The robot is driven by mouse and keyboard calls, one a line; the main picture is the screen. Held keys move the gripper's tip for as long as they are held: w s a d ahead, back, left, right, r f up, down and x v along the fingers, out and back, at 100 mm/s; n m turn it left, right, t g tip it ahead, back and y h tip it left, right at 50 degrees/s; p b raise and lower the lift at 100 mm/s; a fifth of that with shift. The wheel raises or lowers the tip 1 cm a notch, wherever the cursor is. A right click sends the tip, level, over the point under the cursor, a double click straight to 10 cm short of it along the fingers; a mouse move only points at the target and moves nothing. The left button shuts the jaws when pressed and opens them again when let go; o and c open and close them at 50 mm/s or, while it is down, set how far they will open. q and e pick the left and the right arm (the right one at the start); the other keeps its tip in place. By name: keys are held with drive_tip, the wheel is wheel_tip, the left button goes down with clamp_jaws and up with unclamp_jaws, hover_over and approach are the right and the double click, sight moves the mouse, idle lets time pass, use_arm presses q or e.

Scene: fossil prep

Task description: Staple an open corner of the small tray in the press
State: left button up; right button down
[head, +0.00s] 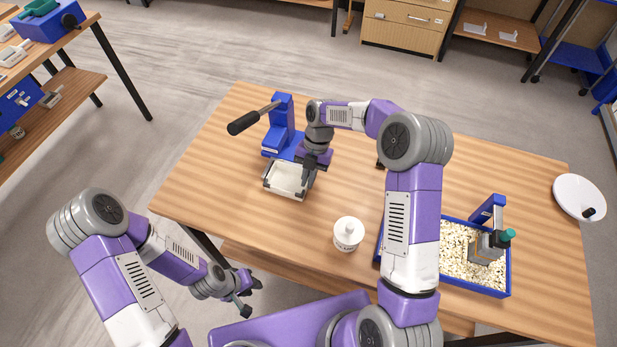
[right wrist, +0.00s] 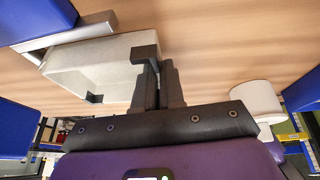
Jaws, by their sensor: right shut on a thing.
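The small tray (head: 274,190) is a cream, open-topped box beside the base of the blue press (head: 284,138). It also shows in the right wrist view (right wrist: 95,70), where dark pieces sit on two of its corners. The press has a long lever with a black handle (head: 243,122) pointing left. A metal bar of the press (right wrist: 78,30) is close to the tray's far side; I cannot tell if they touch. My right gripper (right wrist: 160,75) is shut on the tray's wall at its right side. My left gripper (head: 250,297) is open and empty, off the table's front edge.
A white jar (head: 347,236) stands front of centre. A blue-walled bin (head: 508,282) of pale granules with a grey block and a green-topped item is at the right, partly behind my right arm. The table's left front is clear.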

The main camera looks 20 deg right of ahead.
drive_tip(key=c, duration=1.2)
unclamp_jaws()
drive_tip(key=shift+f, duration=0.1)
drive_tip(key=shift+c, duration=0.2)
drive_tip(key=shift+r, duration=0.2)
drive_tip(key=p+v, duration=0.1)
drive_tip(key=v, duration=1.1)
drive_tip(key=shift+p, duration=0.35)
